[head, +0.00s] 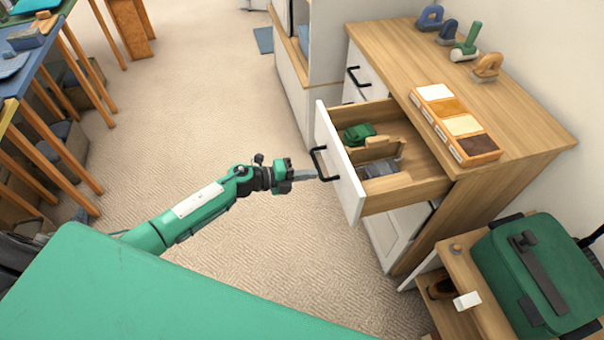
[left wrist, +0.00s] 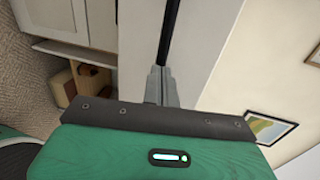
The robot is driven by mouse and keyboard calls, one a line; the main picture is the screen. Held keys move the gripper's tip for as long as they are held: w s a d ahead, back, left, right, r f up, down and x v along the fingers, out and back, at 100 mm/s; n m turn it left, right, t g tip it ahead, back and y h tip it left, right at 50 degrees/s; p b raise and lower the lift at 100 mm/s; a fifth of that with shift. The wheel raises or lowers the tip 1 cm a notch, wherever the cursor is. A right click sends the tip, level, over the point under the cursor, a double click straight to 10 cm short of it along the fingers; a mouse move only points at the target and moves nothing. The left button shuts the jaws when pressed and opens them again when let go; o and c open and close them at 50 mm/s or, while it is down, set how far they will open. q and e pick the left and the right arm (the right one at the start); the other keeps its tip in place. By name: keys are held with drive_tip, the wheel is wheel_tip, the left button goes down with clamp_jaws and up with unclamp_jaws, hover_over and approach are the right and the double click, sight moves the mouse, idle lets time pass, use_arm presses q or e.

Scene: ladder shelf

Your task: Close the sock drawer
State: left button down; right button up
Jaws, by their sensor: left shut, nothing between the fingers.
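The drawer (head: 348,185) with the white front is pulled well out of the wooden dresser (head: 480,90). A folded green item (head: 358,133), a wooden divider (head: 382,144) and dark grey items (head: 378,168) lie inside. Its black handle (head: 325,166) is on the front; a black bar, likely this handle (left wrist: 171,32), also shows in the left wrist view. My left gripper (head: 312,174) is shut and empty, its tips (left wrist: 160,72) at or very near the handle. Contact cannot be told. My right gripper is not in view.
An orange tray (head: 451,142) of samples and several looped objects (head: 487,67) stand on the dresser top. A low wooden shelf (head: 450,255) with a green case (head: 525,270) stands at lower right. Open carpet lies left of the drawer; tables (head: 60,60) stand far left.

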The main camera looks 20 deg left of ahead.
sight(390, 159)
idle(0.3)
